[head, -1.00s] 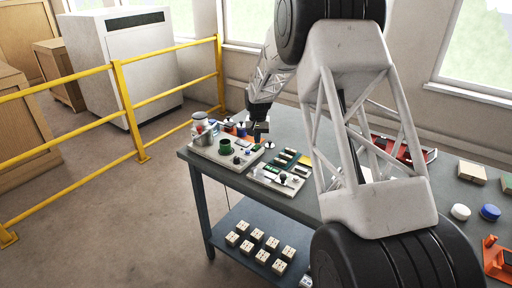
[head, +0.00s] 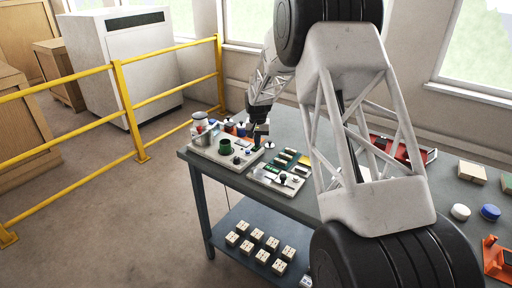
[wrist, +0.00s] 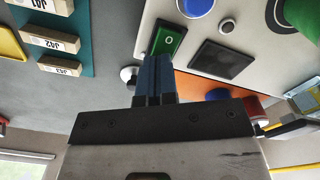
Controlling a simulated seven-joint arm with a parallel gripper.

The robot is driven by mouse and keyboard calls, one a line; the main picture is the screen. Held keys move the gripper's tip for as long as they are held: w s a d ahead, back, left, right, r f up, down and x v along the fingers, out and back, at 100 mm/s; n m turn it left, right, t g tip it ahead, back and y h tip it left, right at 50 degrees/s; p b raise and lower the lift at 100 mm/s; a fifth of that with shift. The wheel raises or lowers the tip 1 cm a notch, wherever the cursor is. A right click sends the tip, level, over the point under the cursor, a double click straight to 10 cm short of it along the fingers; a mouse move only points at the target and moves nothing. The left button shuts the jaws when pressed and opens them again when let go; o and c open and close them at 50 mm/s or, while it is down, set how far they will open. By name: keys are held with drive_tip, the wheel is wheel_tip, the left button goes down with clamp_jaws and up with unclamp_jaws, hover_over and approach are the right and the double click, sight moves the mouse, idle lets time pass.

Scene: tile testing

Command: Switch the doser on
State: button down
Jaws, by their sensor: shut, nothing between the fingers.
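The doser (head: 208,153) is a pale panel at the left end of the table, with a green cup (head: 225,147) on it. In the wrist view its pale plate (wrist: 265,55) carries a green rocker switch (wrist: 168,40) marked "O", a dark display (wrist: 222,59), a blue button (wrist: 196,7) and a small grey button (wrist: 227,27). My gripper (wrist: 156,58) is shut and empty, its blue-grey fingertips overlapping the near end of the switch in view. I cannot tell whether they touch it. In the head view my gripper (head: 259,138) is over the doser's right rear side.
A second panel (head: 262,180) with a green board stands right of the doser. In the wrist view a teal rack (wrist: 85,40) holds labelled blocks, and a round metal knob (wrist: 129,74) is beside the fingers. Jars (head: 201,127) stand at the doser's back left.

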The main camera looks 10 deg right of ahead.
drive_tip(key=shift+f, duration=0.35)
drive_tip(key=shift+r, duration=0.1)
idle(0.3)
drive_tip(key=shift+r, duration=3.45)
drive_tip(key=shift+r, duration=0.1)
